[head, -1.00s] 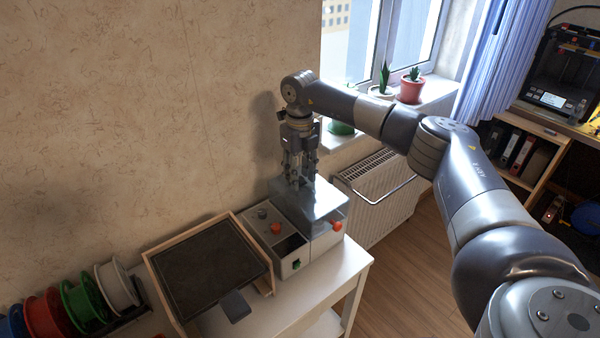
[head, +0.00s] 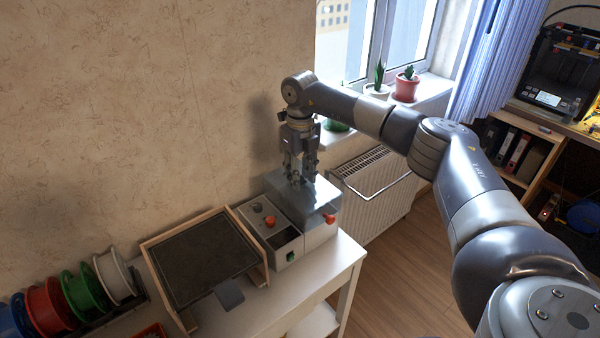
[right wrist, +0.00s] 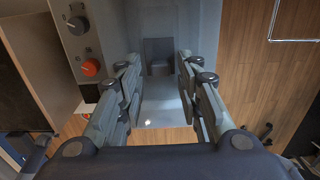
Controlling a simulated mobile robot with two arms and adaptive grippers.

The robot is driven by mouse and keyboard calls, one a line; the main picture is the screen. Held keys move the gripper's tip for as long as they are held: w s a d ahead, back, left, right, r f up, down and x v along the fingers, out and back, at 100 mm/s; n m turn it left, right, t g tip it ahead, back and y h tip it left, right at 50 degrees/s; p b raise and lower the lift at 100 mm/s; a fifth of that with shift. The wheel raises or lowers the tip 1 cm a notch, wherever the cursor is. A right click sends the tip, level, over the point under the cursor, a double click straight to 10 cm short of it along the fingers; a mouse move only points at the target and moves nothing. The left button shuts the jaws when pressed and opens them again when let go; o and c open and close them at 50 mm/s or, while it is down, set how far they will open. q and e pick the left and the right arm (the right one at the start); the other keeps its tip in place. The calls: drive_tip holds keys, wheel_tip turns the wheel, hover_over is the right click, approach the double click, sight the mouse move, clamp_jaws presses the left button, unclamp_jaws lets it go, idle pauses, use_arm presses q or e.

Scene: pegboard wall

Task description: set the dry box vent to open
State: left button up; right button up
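The dry box (head: 318,236) is a pale box with a grey, see-through-looking top, standing at the right end of the white table. Its front panel carries a dark knob (head: 257,207) and an orange knob (head: 270,220). A red-orange part (head: 330,218) sticks out at its right front. My right gripper (head: 301,178) points down just over the box top. In the right wrist view my right gripper (right wrist: 158,75) has its fingers apart, with a dark grey square piece (right wrist: 158,56) between and beyond them. I cannot tell which part is the vent. My left gripper is out of view.
A wooden-framed dark tray (head: 205,258) lies left of the box. Several filament spools (head: 85,295) stand at the far left. The wall is close behind. A radiator (head: 375,185) and potted plants (head: 406,86) are at the right by the window. Floor at the right is clear.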

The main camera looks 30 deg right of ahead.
sight(302, 178)
drive_tip(key=shift+d+r, duration=0.1)
drive_tip(key=shift+w+r, duration=0.1)
drive_tip(key=shift+w, duration=0.05)
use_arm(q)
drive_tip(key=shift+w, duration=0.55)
use_arm(e)
wheel_tip(302, 178, up, 12)
drive_tip(key=shift+s+f, duration=0.2)
drive_tip(key=shift+f, duration=0.05)
